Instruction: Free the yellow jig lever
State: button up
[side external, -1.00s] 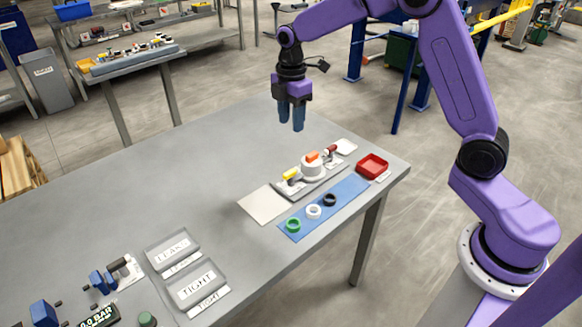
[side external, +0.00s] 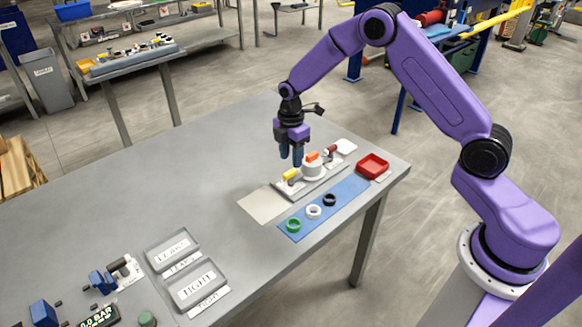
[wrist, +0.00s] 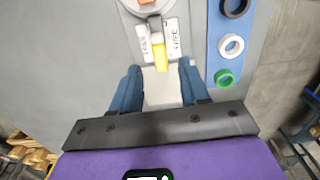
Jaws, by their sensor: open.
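The yellow jig lever (side external: 290,174) stands at the left end of the jig (side external: 296,188) on the grey table. In the wrist view the yellow lever (wrist: 160,57) lies between two white labels, ahead of my fingertips and near the middle of the gap. My gripper (side external: 291,160) is open and empty, just above and behind the lever; its fingers (wrist: 160,75) show apart in the wrist view. A white round housing (side external: 313,168) with an orange block (side external: 312,156) on top sits beside the lever on the jig. I cannot tell whether a finger touches the lever.
A blue mat (side external: 324,207) holds a green ring (side external: 293,225), a white ring (side external: 313,212) and a black ring (side external: 330,200). A red tray (side external: 372,166) stands near the table's right corner. Trays marked LEAKS (side external: 172,249) and TIGHT (side external: 196,286) lie front left. The table's left middle is clear.

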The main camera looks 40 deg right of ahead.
aim_at(291, 171)
jog(key=shift+f, duration=2.35)
grip_shut()
